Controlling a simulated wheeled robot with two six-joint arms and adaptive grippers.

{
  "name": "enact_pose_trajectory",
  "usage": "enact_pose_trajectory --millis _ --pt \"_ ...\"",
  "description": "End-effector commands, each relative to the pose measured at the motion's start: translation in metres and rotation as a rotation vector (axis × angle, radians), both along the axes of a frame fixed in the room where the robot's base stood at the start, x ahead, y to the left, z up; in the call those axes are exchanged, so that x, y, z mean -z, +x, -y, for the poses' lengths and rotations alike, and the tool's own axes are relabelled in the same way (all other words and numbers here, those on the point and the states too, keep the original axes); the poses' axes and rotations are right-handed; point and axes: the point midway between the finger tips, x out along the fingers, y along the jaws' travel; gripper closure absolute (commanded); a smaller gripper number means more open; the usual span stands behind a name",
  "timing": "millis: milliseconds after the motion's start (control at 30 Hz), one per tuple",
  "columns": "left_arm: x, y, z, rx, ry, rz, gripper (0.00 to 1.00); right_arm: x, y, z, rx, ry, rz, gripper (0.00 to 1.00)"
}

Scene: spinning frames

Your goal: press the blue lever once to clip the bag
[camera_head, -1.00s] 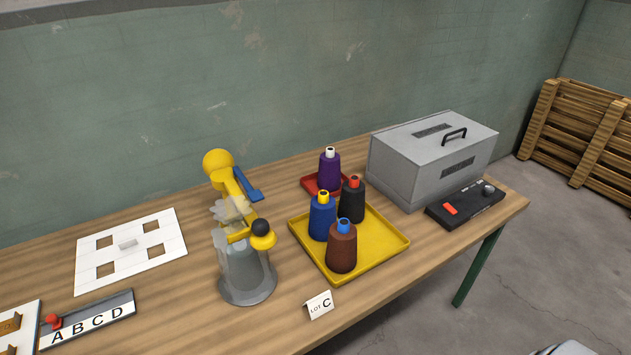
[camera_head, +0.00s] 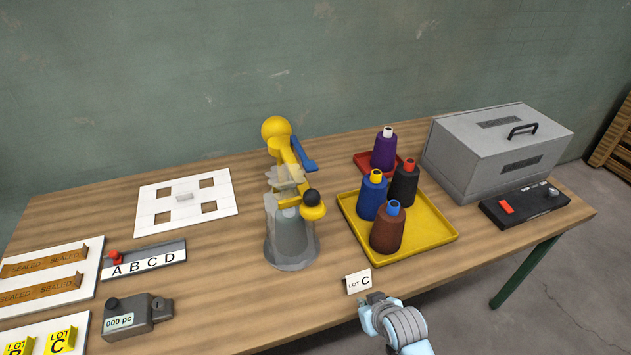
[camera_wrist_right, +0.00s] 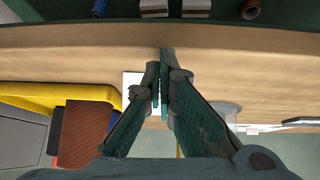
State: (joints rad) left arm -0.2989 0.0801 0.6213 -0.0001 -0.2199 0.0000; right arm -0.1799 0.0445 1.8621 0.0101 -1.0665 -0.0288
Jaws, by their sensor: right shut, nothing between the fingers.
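The blue lever (camera_head: 303,153) sticks out on the right side of a yellow clip stand (camera_head: 277,130) with a round yellow knob on top. A translucent bag (camera_head: 284,178) hangs at the stand, over a grey rounded base (camera_head: 290,245). My left gripper is out of view.
A yellow tray (camera_head: 437,240) with several thread cones stands right of the clip stand. A grey box (camera_head: 478,150) and black switch panel (camera_head: 522,208) are farther right. A white holed board (camera_head: 160,217) lies left.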

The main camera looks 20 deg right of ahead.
Motion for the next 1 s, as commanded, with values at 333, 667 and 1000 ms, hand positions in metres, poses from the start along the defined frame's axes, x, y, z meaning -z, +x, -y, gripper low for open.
enact_pose_trajectory --millis 333,667,1000 --pt "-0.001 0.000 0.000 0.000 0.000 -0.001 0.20 -0.262 0.164 -0.038 -0.038 0.071 0.592 1.00" --pt "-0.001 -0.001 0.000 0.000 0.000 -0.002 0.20 -0.321 0.176 -0.044 -0.049 0.083 0.710 1.00" --pt "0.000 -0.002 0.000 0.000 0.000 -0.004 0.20 -0.316 0.190 -0.044 -0.049 0.083 0.707 1.00"
